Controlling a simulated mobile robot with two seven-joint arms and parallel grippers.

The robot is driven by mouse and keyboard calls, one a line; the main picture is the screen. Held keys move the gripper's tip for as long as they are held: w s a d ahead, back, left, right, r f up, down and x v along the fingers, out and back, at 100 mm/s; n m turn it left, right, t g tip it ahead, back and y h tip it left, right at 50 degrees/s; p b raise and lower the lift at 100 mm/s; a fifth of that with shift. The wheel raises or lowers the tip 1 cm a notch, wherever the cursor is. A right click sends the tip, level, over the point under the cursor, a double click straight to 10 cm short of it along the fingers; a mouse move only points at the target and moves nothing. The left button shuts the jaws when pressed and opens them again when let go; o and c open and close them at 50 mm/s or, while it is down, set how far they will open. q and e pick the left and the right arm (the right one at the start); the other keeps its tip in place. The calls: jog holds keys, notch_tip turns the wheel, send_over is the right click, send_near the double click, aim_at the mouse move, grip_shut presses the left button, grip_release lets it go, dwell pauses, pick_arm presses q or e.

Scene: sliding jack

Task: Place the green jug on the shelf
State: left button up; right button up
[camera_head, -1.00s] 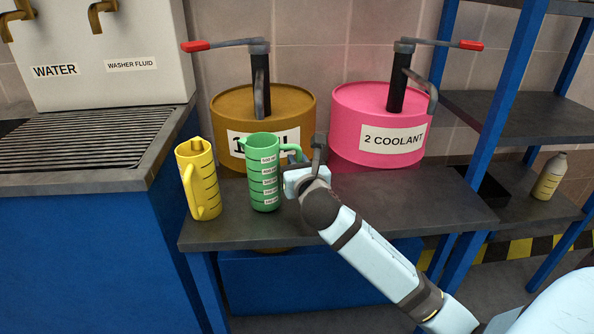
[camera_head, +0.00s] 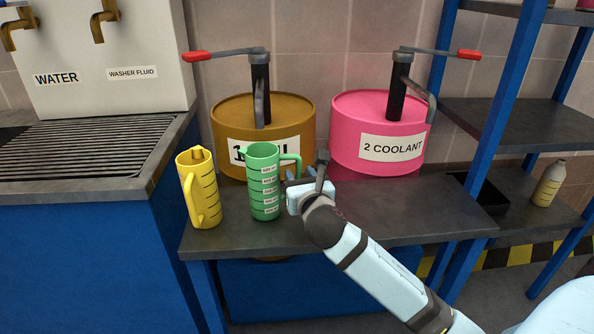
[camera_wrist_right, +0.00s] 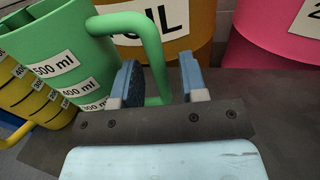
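The green jug (camera_head: 264,185) stands upright on the dark bench, its white volume labels facing me and its handle to the right. My right gripper (camera_head: 301,174) is at the handle side of the jug. In the right wrist view the two blue fingers of the gripper (camera_wrist_right: 162,75) are apart. The lower part of the green handle (camera_wrist_right: 153,62) shows between them, nearer the left finger; I cannot tell whether it touches. The shelf (camera_head: 515,120) is a blue-framed rack with dark boards at the right. My left gripper is not in view.
A yellow jug (camera_head: 200,190) stands left of the green one. Behind are a brown drum (camera_head: 290,110) and a pink drum (camera_head: 380,110) with pumps. A bottle (camera_head: 549,182) and a dark tray (camera_head: 480,190) are at the lower right. The middle rack board looks clear.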

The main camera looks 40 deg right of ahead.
jog(key=p+v, duration=0.2)
jog(key=v, duration=0.8)
jog(key=s+a+f+m+y, duration=0.2)
jog(key=a+m+y, duration=0.3)
jog(key=a+m, duration=0.15)
jog(key=s+a+f+m+y, duration=0.2)
jog(key=s+a+m+y, duration=0.1)
jog(key=a+m+y, duration=0.4)
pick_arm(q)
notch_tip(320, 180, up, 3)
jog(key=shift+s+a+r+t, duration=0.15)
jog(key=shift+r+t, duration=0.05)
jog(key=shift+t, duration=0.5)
pick_arm(e)
jog(key=s+a+r+m+y, duration=0.3)
jog(key=a+m, duration=0.6)
jog(key=m, duration=0.6)
jog(key=s, duration=0.2)
jog(key=shift+s+r, duration=0.2)
jog(key=shift+s, duration=0.15)
jog(key=shift+a, duration=0.15)
